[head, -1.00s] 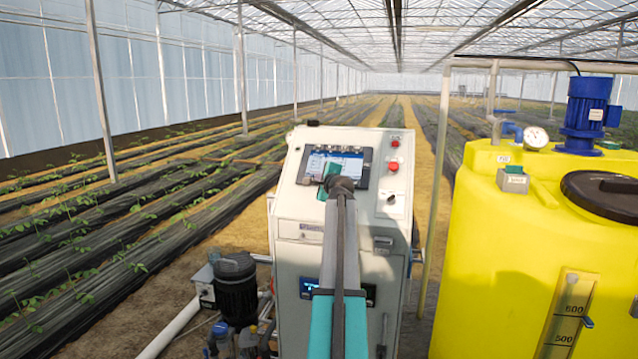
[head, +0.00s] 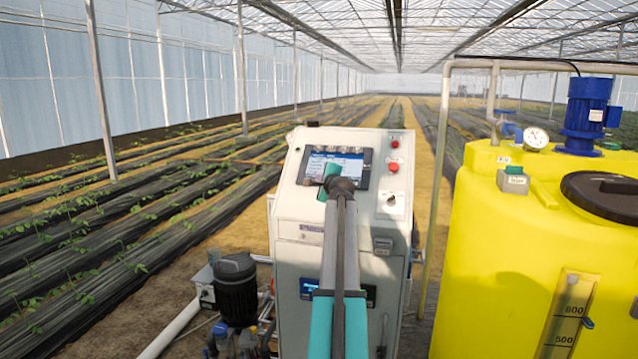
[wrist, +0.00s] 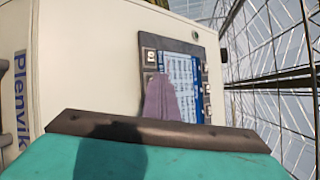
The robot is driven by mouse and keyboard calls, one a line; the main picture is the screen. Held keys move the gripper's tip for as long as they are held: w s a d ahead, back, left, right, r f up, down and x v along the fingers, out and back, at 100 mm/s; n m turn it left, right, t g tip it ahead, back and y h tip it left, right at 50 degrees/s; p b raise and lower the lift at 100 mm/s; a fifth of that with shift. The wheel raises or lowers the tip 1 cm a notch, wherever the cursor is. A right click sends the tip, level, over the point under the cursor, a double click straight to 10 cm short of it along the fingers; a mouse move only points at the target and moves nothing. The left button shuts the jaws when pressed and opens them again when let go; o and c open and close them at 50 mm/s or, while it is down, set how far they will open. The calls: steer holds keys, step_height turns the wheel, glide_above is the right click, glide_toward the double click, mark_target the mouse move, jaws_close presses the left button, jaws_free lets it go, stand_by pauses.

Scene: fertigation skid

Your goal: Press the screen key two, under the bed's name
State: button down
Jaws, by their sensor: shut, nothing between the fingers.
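The screen unit (head: 355,160) is set in the sloped top of a pale control cabinet (head: 290,195). It has a dark bezel and a lit display with pale and blue areas. In the wrist view the display (wrist: 182,78) appears tilted, with small square keys (wrist: 150,57) along its bezel. Its lettering is too small to read, so I cannot pick out key two or the bed's name. My gripper (head: 331,172) is shut and empty, in front of the display's lower middle, hiding part of it. I cannot tell whether it touches.
Right of the screen are a red button (head: 392,167) and a dark knob (head: 391,200). A yellow tank (head: 490,240) with a blue motor (head: 586,115) stands at the right. A black pump (head: 235,285) and white pipe (head: 172,325) are at the lower left.

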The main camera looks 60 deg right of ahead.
steer(key=shift+s+a+r+p, duration=0.15)
steer(key=shift+a+r+p, duration=0.2)
steer(key=shift+a+r, duration=0.1)
stand_by(0.3)
steer(key=shift+s+a+r+p, duration=0.25)
steer(key=shift+a+r+p, duration=0.55)
steer(key=shift+r+p, duration=0.15)
steer(key=shift+s+a+r+p, duration=0.25)
steer(key=shift+a+r+p, duration=0.55)
steer(key=shift+r, duration=0.1)
